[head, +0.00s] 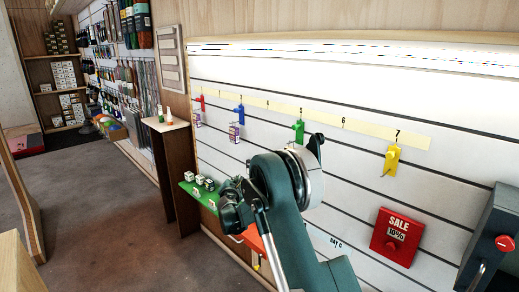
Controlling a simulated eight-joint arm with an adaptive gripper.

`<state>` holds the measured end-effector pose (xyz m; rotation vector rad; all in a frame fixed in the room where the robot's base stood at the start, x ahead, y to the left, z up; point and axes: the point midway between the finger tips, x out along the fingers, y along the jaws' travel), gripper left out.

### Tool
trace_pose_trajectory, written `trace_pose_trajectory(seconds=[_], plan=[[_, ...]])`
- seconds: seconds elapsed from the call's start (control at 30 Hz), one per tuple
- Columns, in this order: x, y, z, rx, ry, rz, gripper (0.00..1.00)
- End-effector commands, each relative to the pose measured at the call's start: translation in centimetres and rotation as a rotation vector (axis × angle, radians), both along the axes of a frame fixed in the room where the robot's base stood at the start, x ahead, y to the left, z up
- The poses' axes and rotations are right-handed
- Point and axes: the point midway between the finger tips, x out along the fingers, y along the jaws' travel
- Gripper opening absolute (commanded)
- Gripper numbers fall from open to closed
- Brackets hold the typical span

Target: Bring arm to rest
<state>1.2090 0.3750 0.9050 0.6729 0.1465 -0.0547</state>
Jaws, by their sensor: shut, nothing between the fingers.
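My green arm (288,215) rises from the bottom edge and bends at a large round joint in front of the slatted wall panel. My gripper (232,212) is the dark part at the left of this bend, above the green shelf's right end. It is small in the picture, and its fingers are hard to make out. It is shut, and I see nothing held in it. The arm hides part of the wall behind it.
The slatted wall (350,160) carries a numbered yellow strip with red, blue, green and yellow hooks (392,160). A red sale sign (397,237) hangs at right. Small boxes stand on the green shelf (190,188). A wooden stand (170,165) is behind it. Open floor (95,215) lies at left.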

Motion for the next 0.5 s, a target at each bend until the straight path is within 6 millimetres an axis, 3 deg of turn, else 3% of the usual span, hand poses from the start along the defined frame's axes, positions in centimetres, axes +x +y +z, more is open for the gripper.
trace_pose_trajectory(seconds=[0.5], plan=[[-3.9, -7.0, 8.2, 0.249, 0.069, -0.107, 0.00]])
